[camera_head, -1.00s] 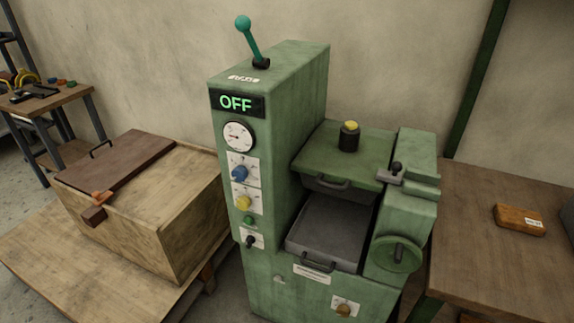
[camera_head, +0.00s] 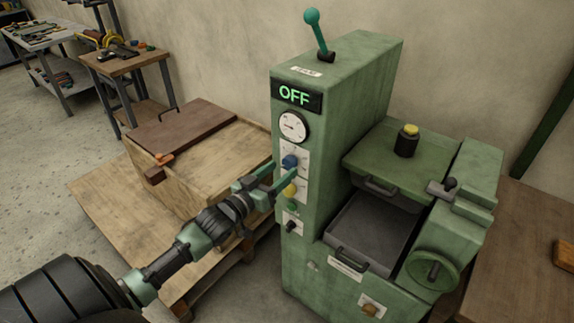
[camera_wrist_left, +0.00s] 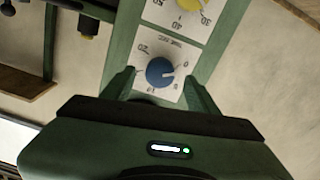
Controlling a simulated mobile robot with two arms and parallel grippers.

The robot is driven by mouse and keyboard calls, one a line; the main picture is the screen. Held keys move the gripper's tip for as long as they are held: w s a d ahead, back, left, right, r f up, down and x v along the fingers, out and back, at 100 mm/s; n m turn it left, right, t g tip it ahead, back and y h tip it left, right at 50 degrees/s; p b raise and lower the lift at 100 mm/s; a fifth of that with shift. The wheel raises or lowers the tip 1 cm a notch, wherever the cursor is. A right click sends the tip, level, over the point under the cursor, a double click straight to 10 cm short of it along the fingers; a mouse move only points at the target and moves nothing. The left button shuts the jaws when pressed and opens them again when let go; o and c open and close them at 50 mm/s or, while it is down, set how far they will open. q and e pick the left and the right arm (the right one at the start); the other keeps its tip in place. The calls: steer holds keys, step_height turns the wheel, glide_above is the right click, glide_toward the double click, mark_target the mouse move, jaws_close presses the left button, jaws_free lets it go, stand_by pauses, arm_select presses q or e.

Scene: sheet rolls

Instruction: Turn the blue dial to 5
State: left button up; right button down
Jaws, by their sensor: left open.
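The blue dial (camera_head: 290,161) sits on a white scale plate on the front of the green machine (camera_head: 340,130), below the round gauge and above the yellow dial (camera_head: 290,190). In the left wrist view the blue dial (camera_wrist_left: 160,72) lies between the two finger tips of my left gripper (camera_wrist_left: 160,85), with a gap on both sides. My left gripper (camera_head: 283,178) is open and reaches the panel from the left. The scale appears upside down in the wrist view, and the dial's exact setting is hard to read. My right gripper is not in view.
The machine's display (camera_head: 294,95) reads OFF. A green knob (camera_head: 291,207) and a black knob (camera_head: 291,226) sit below the dials. A wooden crate (camera_head: 225,160) stands on a pallet left of the machine, beneath my left arm. A handwheel (camera_head: 431,271) projects at the right.

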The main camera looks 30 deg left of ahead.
mark_target(289, 163)
arm_select(q)
steer(key=shift+w+d, duration=0.15)
steer(key=shift+w, duration=1.2)
steer(key=shift+c, duration=0.6)
jaws_close()
